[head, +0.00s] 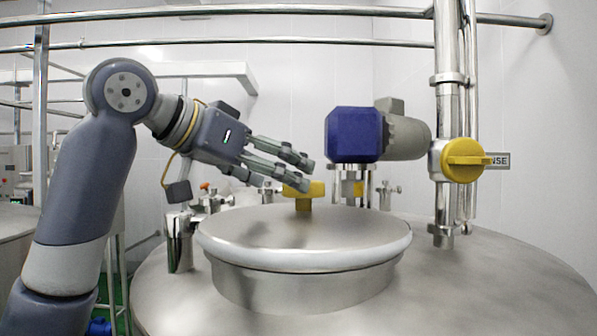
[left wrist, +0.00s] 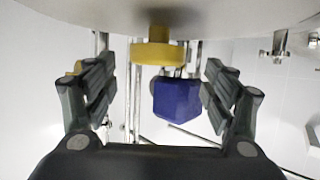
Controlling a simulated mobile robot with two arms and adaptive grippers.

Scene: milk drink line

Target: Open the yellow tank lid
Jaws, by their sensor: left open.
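The round steel tank lid (head: 300,238) lies flat on the raised neck (head: 305,288) of the tank and looks closed. A yellow handle (head: 318,189) on a short yellow stem stands on its far part. My left gripper (head: 306,174) comes in from the left at the handle, its fingers partly covering it. In the left wrist view, the yellow handle (left wrist: 153,55) shows between the two spread fingers of my left gripper (left wrist: 160,70), with the lid surface (left wrist: 225,12) along the top edge. The fingers are open; I see no clear contact. My right gripper is not in view.
A blue-and-grey motor (head: 353,135) stands behind the lid, close right of my fingers; it also shows in the left wrist view (left wrist: 178,98). A vertical steel pipe with a yellow valve knob (head: 464,160) rises at right. Small steel fittings (head: 180,240) stand left of the lid.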

